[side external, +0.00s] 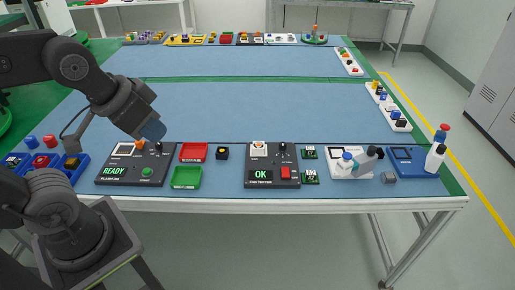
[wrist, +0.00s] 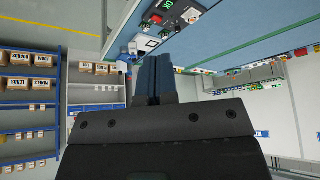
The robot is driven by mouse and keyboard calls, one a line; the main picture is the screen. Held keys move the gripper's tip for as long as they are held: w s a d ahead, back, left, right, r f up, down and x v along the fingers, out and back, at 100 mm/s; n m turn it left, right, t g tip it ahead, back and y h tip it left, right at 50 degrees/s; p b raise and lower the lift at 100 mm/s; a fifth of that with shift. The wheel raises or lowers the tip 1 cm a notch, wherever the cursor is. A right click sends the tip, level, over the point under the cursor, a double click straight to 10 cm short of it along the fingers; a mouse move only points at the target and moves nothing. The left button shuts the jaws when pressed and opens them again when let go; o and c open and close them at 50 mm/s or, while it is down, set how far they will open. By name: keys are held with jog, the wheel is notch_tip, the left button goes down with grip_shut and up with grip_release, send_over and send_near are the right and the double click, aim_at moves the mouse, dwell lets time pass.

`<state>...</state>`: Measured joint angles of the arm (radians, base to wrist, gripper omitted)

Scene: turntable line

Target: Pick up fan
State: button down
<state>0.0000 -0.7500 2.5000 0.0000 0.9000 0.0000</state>
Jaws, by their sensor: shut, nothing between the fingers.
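A small black block (side external: 222,153) sits on the blue table between the trays and the tester; it may be the fan, but it is too small to be sure. The dark tester box (side external: 272,166) to its right has a lit green OK display and a whitish part on its top left. My gripper (side external: 153,131) hangs above the dark READY station, left of and higher than the black block, touching nothing. In the wrist view its blue fingers (wrist: 156,78) are together and empty. The black block cannot be picked out in the wrist view.
A red tray (side external: 193,152) and a green tray (side external: 186,177) lie between the READY station (side external: 136,164) and the black block. The table's middle is clear.

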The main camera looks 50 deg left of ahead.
jog(key=c, duration=1.8)
grip_release()
jog(key=o, duration=1.3)
